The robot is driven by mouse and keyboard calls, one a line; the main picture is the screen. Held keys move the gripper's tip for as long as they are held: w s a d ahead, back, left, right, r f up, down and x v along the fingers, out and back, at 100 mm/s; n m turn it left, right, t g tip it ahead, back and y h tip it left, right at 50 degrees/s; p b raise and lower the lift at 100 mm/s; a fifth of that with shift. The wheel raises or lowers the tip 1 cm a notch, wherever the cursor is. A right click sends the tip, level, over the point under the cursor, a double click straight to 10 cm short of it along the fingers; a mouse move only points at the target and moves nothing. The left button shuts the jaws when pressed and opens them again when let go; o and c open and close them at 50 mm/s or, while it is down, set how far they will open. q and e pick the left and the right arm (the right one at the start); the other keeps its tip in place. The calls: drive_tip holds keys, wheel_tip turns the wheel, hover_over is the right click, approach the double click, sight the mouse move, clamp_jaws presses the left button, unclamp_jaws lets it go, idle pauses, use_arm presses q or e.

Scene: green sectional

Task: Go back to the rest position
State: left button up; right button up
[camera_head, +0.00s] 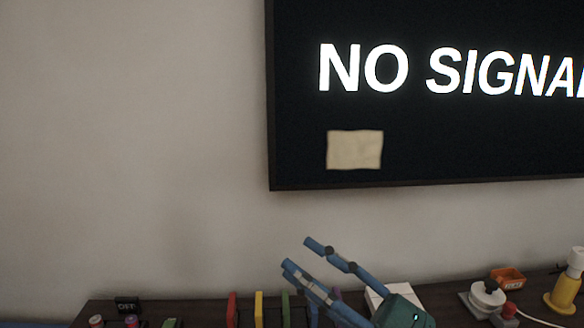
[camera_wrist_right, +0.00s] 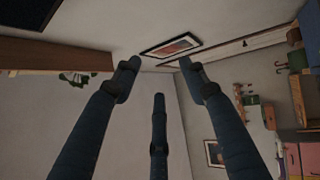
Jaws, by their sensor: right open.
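My right gripper (camera_head: 299,256) is at the bottom of the head view, above the dark cabinet and in front of the wall below the screen. Its blue fingers are spread open, point up and to the left, and hold nothing. In the right wrist view the three fingers of the gripper (camera_wrist_right: 160,72) also stand apart, with only wall and distant room between them. My left gripper does not show in either view.
A dark cabinet top (camera_head: 100,306) runs along the bottom, with several colored upright items, a white box, an orange box (camera_head: 507,278) and a yellow-based bottle (camera_head: 563,292). A wall screen (camera_head: 420,130) reads "NO SIGNAL" and bears a beige note (camera_head: 355,150). The wall at left is bare.

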drive_tip(key=w+d+f+m+t+h, duration=0.35)
drive_tip(key=d+m+h, duration=0.4)
drive_tip(key=m, duration=0.25)
drive_tip(key=w+d+f+m+t+h, duration=0.3)
drive_tip(key=d+f+m+t+h, duration=0.15)
drive_tip(key=d+m+h, duration=0.35)
drive_tip(key=s+d+f+m+g+h, duration=0.2)
drive_tip(key=d+f+m+g+h, duration=0.15)
drive_tip(key=f+m, duration=0.45)
drive_tip(key=s+d+f+m+g+h, duration=0.1)
drive_tip(key=s+f+g, duration=0.4)
drive_tip(key=f, duration=0.5)
drive_tip(key=s+d+f+g, duration=0.1)
drive_tip(key=s+f+g, duration=0.2)
drive_tip(key=s+f, duration=0.6)
drive_tip(key=s+a+f+g+y, duration=0.1)
drive_tip(key=s+a+f+g, duration=0.2)
drive_tip(key=s+f+g, duration=0.55)
drive_tip(key=s+f+t, duration=0.1)
drive_tip(key=s+f, duration=0.1)
drive_tip(key=f, duration=1.1)
drive_tip(key=s+f+t, duration=0.1)
drive_tip(key=s+f, duration=0.2)
drive_tip(key=f, duration=1)
drive_tip(key=s+d+f, duration=0.3)
drive_tip(key=s+f, duration=1.2)
drive_tip(key=s, duration=0.1)
drive_tip(key=shift+s+d+g, duration=0.15)
drive_tip(key=shift+s+g, duration=0.1)
drive_tip(key=shift+g, duration=0.15)
